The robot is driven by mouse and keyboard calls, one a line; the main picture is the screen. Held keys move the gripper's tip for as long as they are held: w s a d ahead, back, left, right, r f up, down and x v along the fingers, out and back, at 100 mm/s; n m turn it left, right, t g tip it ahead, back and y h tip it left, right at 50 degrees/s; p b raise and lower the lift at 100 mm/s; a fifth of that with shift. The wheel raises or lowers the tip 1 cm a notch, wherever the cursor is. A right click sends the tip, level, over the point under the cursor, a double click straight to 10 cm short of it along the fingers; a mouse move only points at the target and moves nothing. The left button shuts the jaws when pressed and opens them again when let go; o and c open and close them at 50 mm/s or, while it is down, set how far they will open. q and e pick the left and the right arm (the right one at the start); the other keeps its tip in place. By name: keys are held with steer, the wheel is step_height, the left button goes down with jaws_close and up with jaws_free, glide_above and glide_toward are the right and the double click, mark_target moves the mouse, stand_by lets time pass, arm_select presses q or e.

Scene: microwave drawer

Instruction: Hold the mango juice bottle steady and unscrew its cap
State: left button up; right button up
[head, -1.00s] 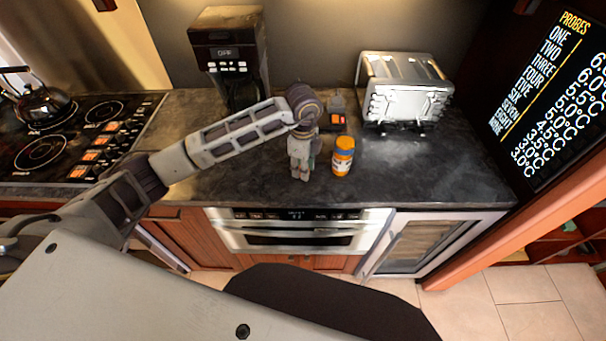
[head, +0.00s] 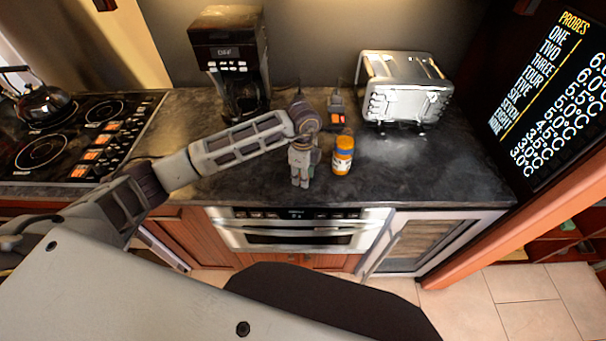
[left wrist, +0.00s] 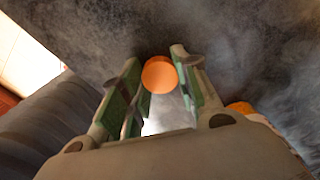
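An orange bottle (head: 343,157) with a blue and white label stands upright on the dark counter in the head view. I cannot tell at this size whether its orange top is a cap. My left gripper (head: 301,183) points down just left of it, apart from it. Another orange thing (left wrist: 240,107) shows partly behind the palm. My right gripper is not in view.
A coffee maker (head: 233,65) and a silver toaster (head: 408,88) stand at the back of the counter, with a small dark device (head: 336,110) between them. A stove with a kettle (head: 38,108) is at the left. The counter right of the bottle is clear.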

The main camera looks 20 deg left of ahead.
arm_select(q)
steer(key=o, duration=0.3)
steer(key=shift+r, duration=0.15)
steer(key=shift+r, duration=0.2)
step_height(320, 180, up, 12)
steer(key=b, duration=0.1)
steer(key=shift+f+b, duration=0.15)
steer(key=shift+b, duration=0.25)
stand_by(1.9)
